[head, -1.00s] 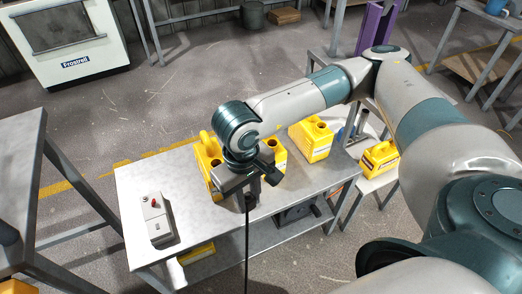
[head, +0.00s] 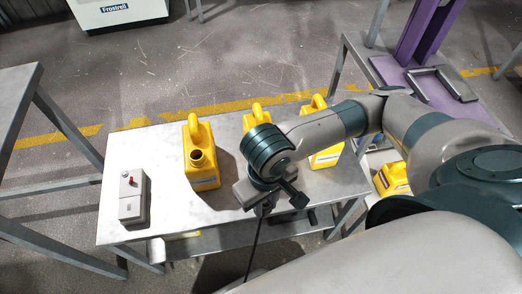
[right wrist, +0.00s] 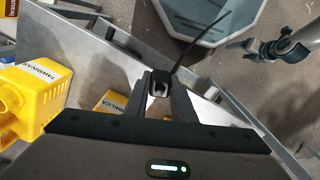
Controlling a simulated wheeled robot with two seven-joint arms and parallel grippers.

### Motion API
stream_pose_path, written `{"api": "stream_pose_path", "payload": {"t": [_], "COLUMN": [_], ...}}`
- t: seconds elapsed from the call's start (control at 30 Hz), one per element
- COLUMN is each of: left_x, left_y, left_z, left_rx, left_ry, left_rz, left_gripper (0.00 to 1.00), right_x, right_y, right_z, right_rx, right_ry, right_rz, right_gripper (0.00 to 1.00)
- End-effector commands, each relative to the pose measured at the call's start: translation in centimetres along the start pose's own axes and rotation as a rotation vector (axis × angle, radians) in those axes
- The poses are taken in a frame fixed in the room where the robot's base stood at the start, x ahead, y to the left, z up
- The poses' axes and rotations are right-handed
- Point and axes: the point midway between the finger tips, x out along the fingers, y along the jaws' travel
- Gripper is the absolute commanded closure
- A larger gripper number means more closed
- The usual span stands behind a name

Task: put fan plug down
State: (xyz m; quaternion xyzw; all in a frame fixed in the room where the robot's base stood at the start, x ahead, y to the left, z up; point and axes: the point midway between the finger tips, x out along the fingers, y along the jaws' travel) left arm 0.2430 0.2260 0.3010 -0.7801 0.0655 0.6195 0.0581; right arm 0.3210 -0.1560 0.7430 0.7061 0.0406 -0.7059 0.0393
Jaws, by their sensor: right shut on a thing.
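My right gripper (head: 266,208) is over the front part of the metal table (head: 160,216). In the right wrist view, its fingers (right wrist: 160,92) are shut on a small dark plug (right wrist: 160,80). A thin black cable (right wrist: 200,42) runs from the plug; in the head view the cable (head: 254,245) hangs down past the table's front edge. The plug itself is mostly hidden by the gripper in the head view. I cannot tell whether it touches the table. My left gripper is not in view.
A grey box with a red switch (head: 131,195) sits at the table's left end. The tabletop between box and gripper is clear.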

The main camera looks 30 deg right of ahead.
Motion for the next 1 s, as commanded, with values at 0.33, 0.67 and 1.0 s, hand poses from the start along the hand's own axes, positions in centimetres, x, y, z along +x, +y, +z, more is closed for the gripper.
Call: {"api": "stream_pose_path", "payload": {"t": [0.33, 0.67, 1.0], "left_x": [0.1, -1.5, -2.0], "left_y": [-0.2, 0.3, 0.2], "left_z": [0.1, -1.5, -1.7], "left_rx": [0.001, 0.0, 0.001], "left_ry": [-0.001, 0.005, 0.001], "left_rz": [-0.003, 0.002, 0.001], "left_gripper": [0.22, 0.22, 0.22], "right_x": [0.1, 1.1, 2.5], "right_y": [0.0, -0.2, -0.5], "right_z": [-0.1, -1.5, -4.3], "right_rx": [0.0, 0.001, 0.003], "right_ry": [0.0, 0.0, -0.001], "right_rz": [0.0, 0.0, 0.001], "right_gripper": [1.0, 1.0, 1.0]}}
